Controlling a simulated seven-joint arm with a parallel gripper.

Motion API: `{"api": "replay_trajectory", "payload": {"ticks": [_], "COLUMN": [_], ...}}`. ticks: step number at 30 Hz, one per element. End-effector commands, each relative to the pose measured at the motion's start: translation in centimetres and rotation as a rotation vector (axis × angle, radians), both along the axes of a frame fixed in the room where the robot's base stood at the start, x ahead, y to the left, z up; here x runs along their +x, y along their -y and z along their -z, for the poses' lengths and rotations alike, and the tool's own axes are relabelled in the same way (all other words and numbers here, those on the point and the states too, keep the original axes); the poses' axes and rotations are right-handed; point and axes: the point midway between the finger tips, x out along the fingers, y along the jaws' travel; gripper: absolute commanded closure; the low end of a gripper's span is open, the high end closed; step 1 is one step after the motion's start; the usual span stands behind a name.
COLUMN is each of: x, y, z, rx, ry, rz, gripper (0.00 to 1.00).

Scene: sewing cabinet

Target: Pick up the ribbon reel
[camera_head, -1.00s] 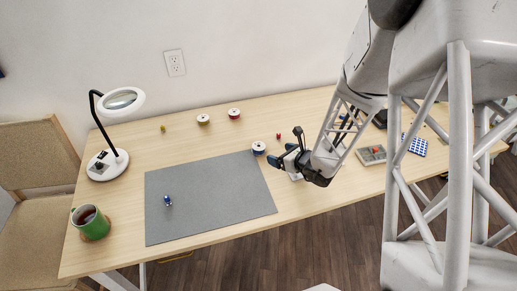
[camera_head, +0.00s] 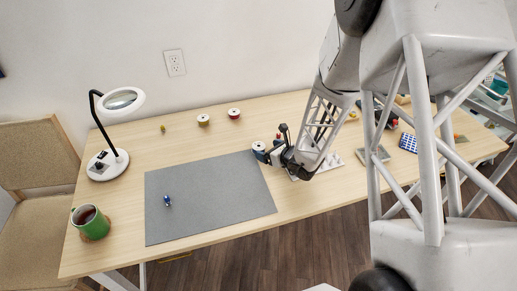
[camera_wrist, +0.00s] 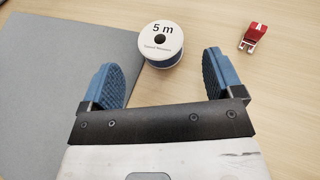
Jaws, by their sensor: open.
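The ribbon reel (camera_wrist: 160,34), white-topped with "5 m" printed on it and a blue side, stands flat on the wooden table beside the grey mat. In the head view the reel (camera_head: 258,146) is partly hidden by my gripper (camera_head: 270,154), which is low over the table at the mat's right edge. In the wrist view my gripper (camera_wrist: 161,62) is open, with one blue ribbed finger on each side of the reel's near part. The reel sits mostly just beyond the fingertips. No contact with either finger shows.
A small red clip-like piece (camera_wrist: 253,37) lies right of the reel. Two other reels, a yellowish one (camera_head: 203,119) and a red one (camera_head: 234,113), stand farther back. The grey mat (camera_head: 205,215) holds a small blue item (camera_head: 167,200). A lamp (camera_head: 108,163) and green mug (camera_head: 90,222) stand left.

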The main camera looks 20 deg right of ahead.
Motion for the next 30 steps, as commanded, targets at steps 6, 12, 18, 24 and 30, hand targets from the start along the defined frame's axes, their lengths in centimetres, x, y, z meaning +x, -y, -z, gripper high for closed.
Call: {"api": "replay_trajectory", "payload": {"ticks": [6,12,18,24,30], "x": [0.5,2.2,3.9,4.4,4.4], "y": [-0.3,-1.1,-1.9,-2.1,-2.1], "z": [0.2,0.9,1.6,1.8,1.8], "rx": [0.000,0.000,0.000,0.000,0.000], "ry": [0.000,-0.001,0.000,0.000,0.000], "rz": [0.000,-0.001,-0.001,0.000,0.000], "gripper": [0.14,0.14,0.14,0.14,0.14]}}
